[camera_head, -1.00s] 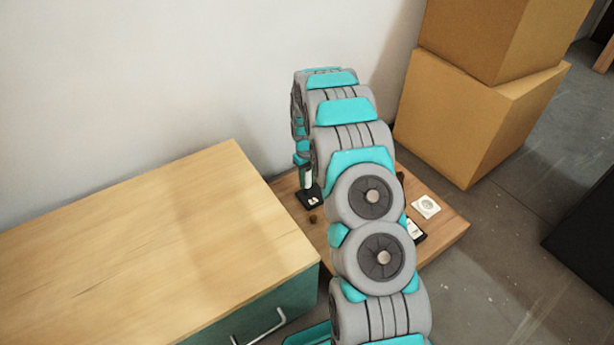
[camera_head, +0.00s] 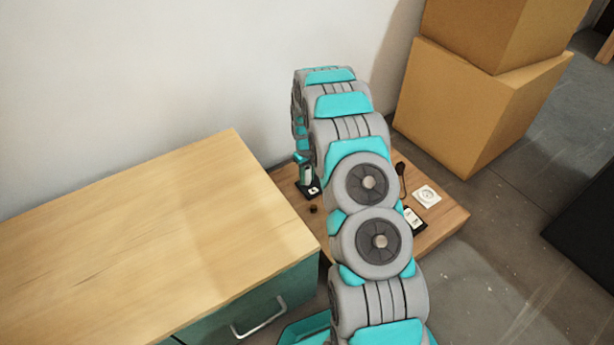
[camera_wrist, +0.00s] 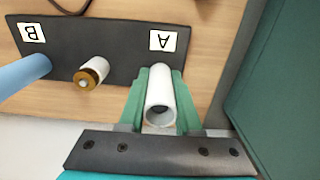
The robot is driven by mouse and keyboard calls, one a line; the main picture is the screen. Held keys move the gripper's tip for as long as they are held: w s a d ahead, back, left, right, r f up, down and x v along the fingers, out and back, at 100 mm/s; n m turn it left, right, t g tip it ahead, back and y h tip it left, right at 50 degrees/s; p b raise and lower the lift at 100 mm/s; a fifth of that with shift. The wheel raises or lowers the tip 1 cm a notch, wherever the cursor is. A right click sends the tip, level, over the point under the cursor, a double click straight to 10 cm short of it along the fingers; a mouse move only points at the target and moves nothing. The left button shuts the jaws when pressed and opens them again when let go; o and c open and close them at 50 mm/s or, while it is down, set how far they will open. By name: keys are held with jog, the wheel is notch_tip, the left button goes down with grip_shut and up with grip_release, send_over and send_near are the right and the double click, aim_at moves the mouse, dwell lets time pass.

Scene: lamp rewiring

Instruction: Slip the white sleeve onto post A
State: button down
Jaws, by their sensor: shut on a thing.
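My gripper (camera_wrist: 161,98) is shut on the white sleeve (camera_wrist: 160,92), gripping it from both sides between green fingers. The sleeve's open end faces the wrist camera, its inside dark. It stands over the A end of a black plate, beside the label A (camera_wrist: 163,41). Post A is not visible, and I cannot tell whether the sleeve is around it. The black plate (camera_wrist: 115,45) also shows in the head view (camera_head: 313,190), below my gripper (camera_head: 305,172). A blue tube (camera_wrist: 24,74) is near the label B (camera_wrist: 32,32).
A brass-tipped white post (camera_wrist: 93,73) stands on the plate between the labels. The plate lies on a low wooden board (camera_head: 440,222) with a white socket plate (camera_head: 426,195). A wooden-topped cabinet (camera_head: 150,235) is at the left, cardboard boxes (camera_head: 465,110) behind right.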

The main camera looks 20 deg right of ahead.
jog(key=shift+f, duration=0.1)
dwell(0.7)
jog(key=c, duration=0.5)
grip_release()
jog(key=shift+r+p, duration=0.7)
jog(key=shift+r, duration=3.3)
